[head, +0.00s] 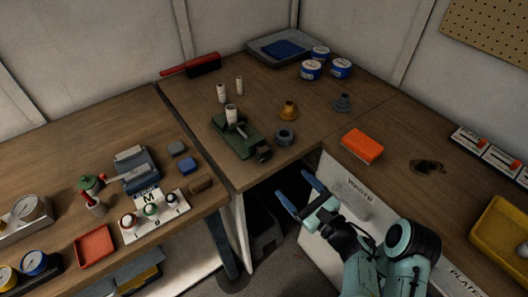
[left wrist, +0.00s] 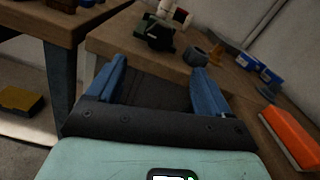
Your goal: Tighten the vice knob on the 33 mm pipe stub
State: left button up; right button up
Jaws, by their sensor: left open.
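The green vice (head: 232,142) stands near the front edge of the corner bench, with a pale pipe stub (head: 231,114) upright at its jaws. Its dark knob (head: 263,154) is at the near right end, toward the bench edge. My left gripper (head: 295,185) is open and empty, in front of and below the bench edge, apart from the knob. Its blue fingers (left wrist: 159,68) also show in the left wrist view. My right gripper is out of view.
Two pale stubs (head: 221,93) stand behind the vice. A grey ring (head: 285,138), a brass fitting (head: 289,111) and a grey fitting (head: 342,103) are to its right. An orange box (head: 362,146) lies on the right bench.

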aim_at(267, 157)
pick_arm(q)
jog(key=shift+m, duration=0.3)
jog(key=x, duration=1.3)
jog(key=shift+w+a, duration=0.1)
jog(key=shift+w, duration=0.05)
jog(key=shift+c, duration=0.3)
jog(key=c, duration=1)
